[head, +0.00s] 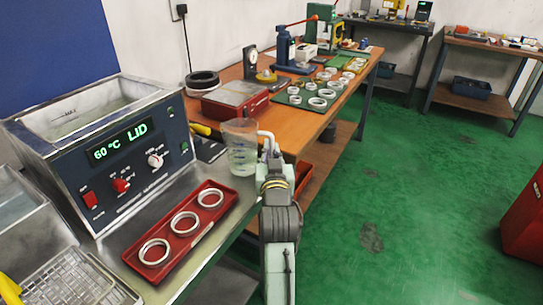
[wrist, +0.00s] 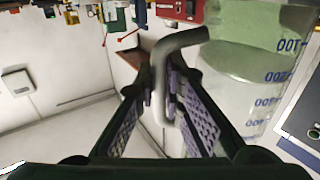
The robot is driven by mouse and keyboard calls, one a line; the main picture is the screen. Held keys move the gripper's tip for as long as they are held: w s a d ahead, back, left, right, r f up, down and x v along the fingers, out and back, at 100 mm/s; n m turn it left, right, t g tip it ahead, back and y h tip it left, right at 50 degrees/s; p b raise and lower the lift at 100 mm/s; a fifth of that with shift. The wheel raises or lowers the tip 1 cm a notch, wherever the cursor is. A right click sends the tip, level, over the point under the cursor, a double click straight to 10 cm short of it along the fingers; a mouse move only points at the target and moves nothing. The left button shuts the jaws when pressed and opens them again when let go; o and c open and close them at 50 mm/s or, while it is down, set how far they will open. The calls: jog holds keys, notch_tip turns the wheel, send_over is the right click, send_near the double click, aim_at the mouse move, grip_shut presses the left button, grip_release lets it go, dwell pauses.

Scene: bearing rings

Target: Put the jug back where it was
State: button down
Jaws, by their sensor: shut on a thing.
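The clear measuring jug (head: 240,150) stands upright at the right end of the steel bench in the head view, with some liquid in it. Its white handle points right, toward my arm. My gripper (head: 270,150) is at the handle side of the jug. In the wrist view the jug body (wrist: 255,70) fills the right, with blue graduation marks. My gripper (wrist: 160,110) has its two padded fingers on either side of the grey handle (wrist: 162,75) and is shut on it. From these views I cannot tell whether the jug base touches the bench.
A red tray (head: 205,222) with three metal rings lies left of the jug. The ultrasonic bath (head: 110,140) reads 60 °C and LID. A wire basket (head: 75,285) is at the front left.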

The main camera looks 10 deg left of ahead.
jog(key=shift+f, duration=0.55)
jog(key=shift+r, duration=0.25)
jog(key=shift+f, duration=0.2)
jog(key=c, duration=1.7)
grip_release()
jog(key=shift+r, duration=0.15)
